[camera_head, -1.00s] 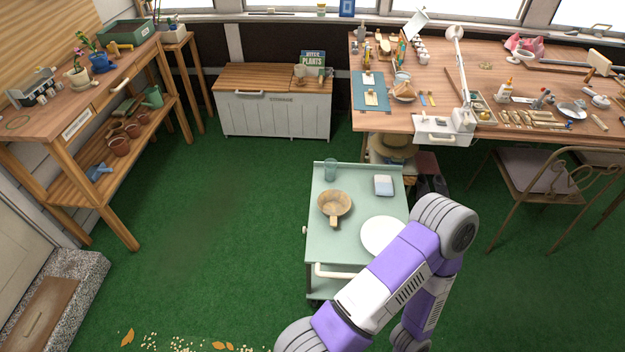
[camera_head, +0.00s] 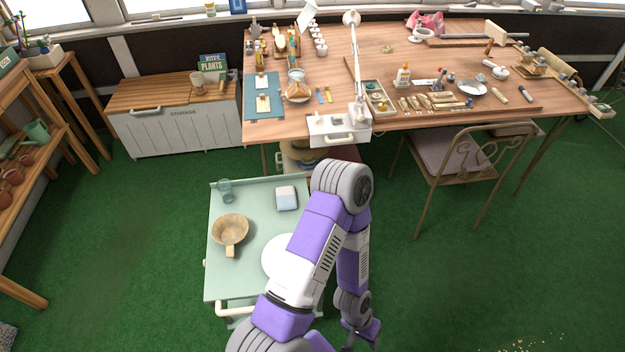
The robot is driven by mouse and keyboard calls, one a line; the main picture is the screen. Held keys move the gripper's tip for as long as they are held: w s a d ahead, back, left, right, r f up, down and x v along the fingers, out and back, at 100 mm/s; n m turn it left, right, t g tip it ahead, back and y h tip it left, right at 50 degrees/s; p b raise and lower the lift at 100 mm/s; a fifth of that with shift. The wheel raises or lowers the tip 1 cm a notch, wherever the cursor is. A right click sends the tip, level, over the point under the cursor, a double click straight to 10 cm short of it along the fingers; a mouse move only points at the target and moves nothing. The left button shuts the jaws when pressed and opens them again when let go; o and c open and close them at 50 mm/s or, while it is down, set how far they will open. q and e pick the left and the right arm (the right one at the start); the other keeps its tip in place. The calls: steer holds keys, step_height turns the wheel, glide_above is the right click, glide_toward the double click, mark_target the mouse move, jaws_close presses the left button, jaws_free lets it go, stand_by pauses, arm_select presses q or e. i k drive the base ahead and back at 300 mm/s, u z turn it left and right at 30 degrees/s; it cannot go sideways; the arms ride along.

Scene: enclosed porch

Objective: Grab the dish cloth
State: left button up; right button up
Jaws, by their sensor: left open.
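A small folded white and pale blue cloth (camera_head: 287,197), which looks like the dish cloth, lies on the top of the green cart (camera_head: 221,279), near its back right corner. My left arm reaches over the cart's right side and bends down. My left gripper (camera_head: 362,342) hangs at the bottom edge of the view, right of the cart and well apart from the cloth. It is open, and its tips are partly cut off by the picture edge. My right gripper is not in view.
On the cart stand a glass (camera_head: 225,190), a wooden pan (camera_head: 230,230) and a white plate (camera_head: 279,256) partly hidden by my arm. A cluttered workbench (camera_head: 420,62) stands behind, with a chair (camera_head: 455,160) at its front. Green floor is clear at left and right.

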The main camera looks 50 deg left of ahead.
mark_target(285, 197)
steer(key=i, duration=2.1)
steer(key=u, duration=1.7)
steer(key=i, duration=0.5)
steer(key=u, duration=3.05)
steer(key=i, duration=0.5)
